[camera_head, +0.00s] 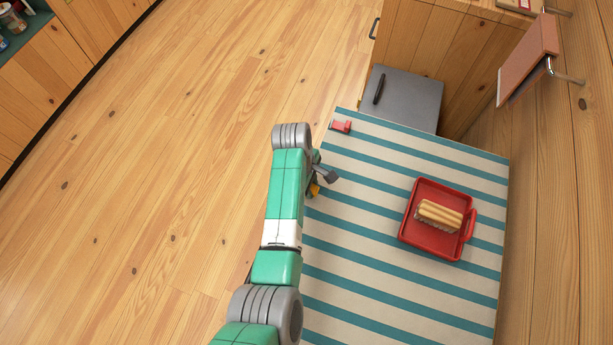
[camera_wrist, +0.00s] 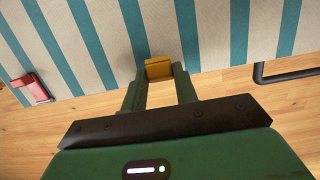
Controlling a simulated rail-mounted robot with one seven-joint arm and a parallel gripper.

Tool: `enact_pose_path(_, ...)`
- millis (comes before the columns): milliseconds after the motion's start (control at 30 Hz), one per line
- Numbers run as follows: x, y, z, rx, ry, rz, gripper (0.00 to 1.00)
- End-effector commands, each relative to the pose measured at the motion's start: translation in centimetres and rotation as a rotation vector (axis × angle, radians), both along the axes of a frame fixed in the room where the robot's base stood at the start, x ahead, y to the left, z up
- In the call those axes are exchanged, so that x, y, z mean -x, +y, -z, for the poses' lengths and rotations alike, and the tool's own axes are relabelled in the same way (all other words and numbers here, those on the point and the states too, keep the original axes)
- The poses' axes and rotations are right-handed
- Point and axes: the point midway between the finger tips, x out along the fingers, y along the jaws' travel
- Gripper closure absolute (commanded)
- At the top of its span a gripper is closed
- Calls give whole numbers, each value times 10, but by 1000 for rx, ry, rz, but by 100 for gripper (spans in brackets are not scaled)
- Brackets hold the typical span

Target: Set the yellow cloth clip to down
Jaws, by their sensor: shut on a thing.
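The yellow cloth clip (camera_wrist: 158,69) sits at the edge of the striped tablecloth (camera_wrist: 225,30) in the wrist view. My gripper (camera_wrist: 159,82) has its two fingers on either side of the clip and is shut on it. In the head view the yellow clip (camera_head: 314,190) shows only as a small patch at the left edge of the cloth (camera_head: 400,290). My arm hides most of the gripper there. Whether the clip is up or down I cannot tell.
A red clip (camera_head: 341,126) is on the cloth's far left corner; it also shows in the wrist view (camera_wrist: 35,88). A red tray (camera_head: 425,245) with a yellowish ridged item (camera_head: 440,215) stands on the table's right. A grey-topped cabinet (camera_head: 408,98) stands beyond the table.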

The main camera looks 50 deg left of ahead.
Motion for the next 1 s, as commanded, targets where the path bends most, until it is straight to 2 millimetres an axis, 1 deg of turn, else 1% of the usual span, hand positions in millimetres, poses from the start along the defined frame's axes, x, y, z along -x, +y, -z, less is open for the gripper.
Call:
enact_pose_path(33,-1,-4,-4,-34,19,3,94)
enact_pose_path(133,-5,-9,-1,-118,62,4,94)
enact_pose_path(600,-18,-32,26,-498,260,2,94)
enact_pose_path(800,-21,-38,35,-622,326,1,94)
enact_pose_path(1000,-22,-41,39,-706,371,0,94)
